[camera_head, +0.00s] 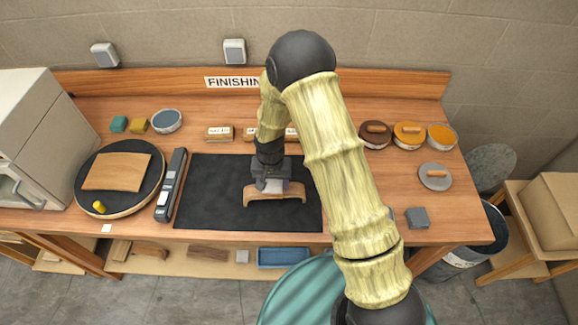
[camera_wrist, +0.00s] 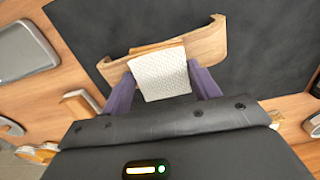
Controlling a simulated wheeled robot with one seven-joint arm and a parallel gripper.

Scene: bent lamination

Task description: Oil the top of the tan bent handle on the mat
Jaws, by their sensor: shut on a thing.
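The tan bent handle (camera_head: 291,197) lies on the black mat (camera_head: 205,200), its ends turned down toward the front edge. My gripper (camera_head: 271,186) is right over the handle's middle. The wrist view shows its purple fingers (camera_wrist: 163,90) shut on a white textured cloth pad (camera_wrist: 160,78). The pad covers the middle of the handle (camera_wrist: 207,44), whose curved end shows at the right. An orange-brown strip shows along the pad's far edge; I cannot tell what it belongs to. The pad looks on or just above the wood; contact is hidden.
A round black turntable (camera_head: 146,197) with a wooden panel (camera_head: 117,171) stands left of the mat, beside a long grey tool (camera_head: 171,185). Tins with brown (camera_head: 375,134) and orange tops (camera_head: 409,134) stand at the back right. A dark grey block (camera_head: 417,217) lies near the front right edge.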

